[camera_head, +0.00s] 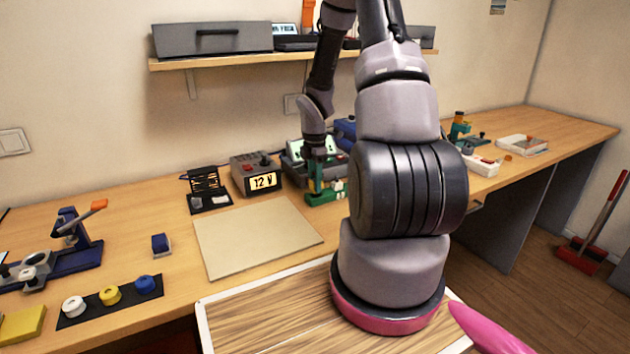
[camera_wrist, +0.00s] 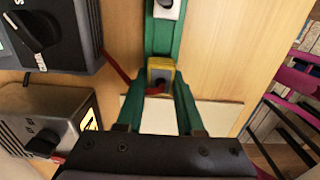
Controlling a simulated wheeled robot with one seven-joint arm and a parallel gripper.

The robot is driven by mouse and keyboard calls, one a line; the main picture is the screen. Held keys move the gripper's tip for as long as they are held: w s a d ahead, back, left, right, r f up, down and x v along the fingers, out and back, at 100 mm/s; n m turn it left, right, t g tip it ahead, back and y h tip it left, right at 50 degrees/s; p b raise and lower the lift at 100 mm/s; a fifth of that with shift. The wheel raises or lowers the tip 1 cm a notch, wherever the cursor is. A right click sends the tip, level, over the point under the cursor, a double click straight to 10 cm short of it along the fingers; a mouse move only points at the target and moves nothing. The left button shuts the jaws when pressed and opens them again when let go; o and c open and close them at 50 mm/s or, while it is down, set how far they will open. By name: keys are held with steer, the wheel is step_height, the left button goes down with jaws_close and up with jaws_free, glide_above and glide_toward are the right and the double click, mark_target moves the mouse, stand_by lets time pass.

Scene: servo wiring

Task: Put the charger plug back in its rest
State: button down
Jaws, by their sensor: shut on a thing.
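The charger plug appears as a small yellow block with a dark centre and a red lead (camera_wrist: 160,76) in the wrist view. My gripper (camera_wrist: 162,88) is shut on it, with a green finger on each side. A green strip with a pale, dark-centred fitting (camera_wrist: 166,10) lies just beyond the plug; it may be the rest. I cannot tell whether the plug touches it. In the head view my gripper (camera_head: 322,178) points down at the back of the bench, and green parts (camera_head: 334,190) show around it. The plug cannot be made out there.
The 12 V supply (camera_head: 256,174) stands left of my gripper, and a grey device with a display (camera_head: 296,160) is close behind. A dark box with a knob (camera_wrist: 50,30) is near in the wrist view. The tan mat (camera_head: 250,236) in front is clear.

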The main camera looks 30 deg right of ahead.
steer(key=shift+f, duration=1.1)
steer(key=shift+c, duration=2.3)
jaws_free()
step_height(320, 180, up, 11)
steer(key=shift+f, duration=0.1)
